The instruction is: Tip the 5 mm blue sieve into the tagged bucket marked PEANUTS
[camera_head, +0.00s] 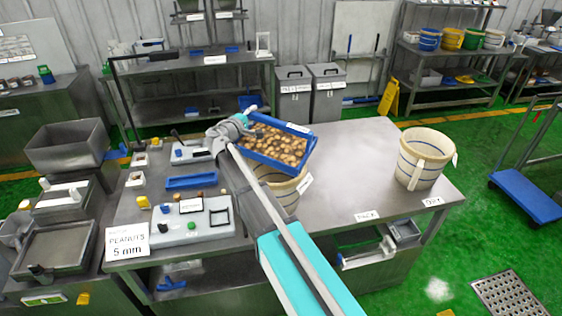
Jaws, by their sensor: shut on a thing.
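A blue sieve (275,165) full of brown nuts (275,143) is held above the steel table, tilted in the picture. My gripper (243,122) is shut on its left edge. A cream bucket (284,193) with blue bands stands on the table below the sieve, which hides much of its mouth. A white tag (305,183) hangs at its right side; its writing is too small to read. A second cream bucket (421,170) with a tag stands at the right, by a label reading DRY. No nuts are seen falling.
The steel table (350,180) is clear between the buckets. A sign (127,240) reads PEANUTS 5 mm at the front left. A white device (193,222), an empty blue tray (190,181) and small items crowd the left side. A blue trolley (530,200) stands right.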

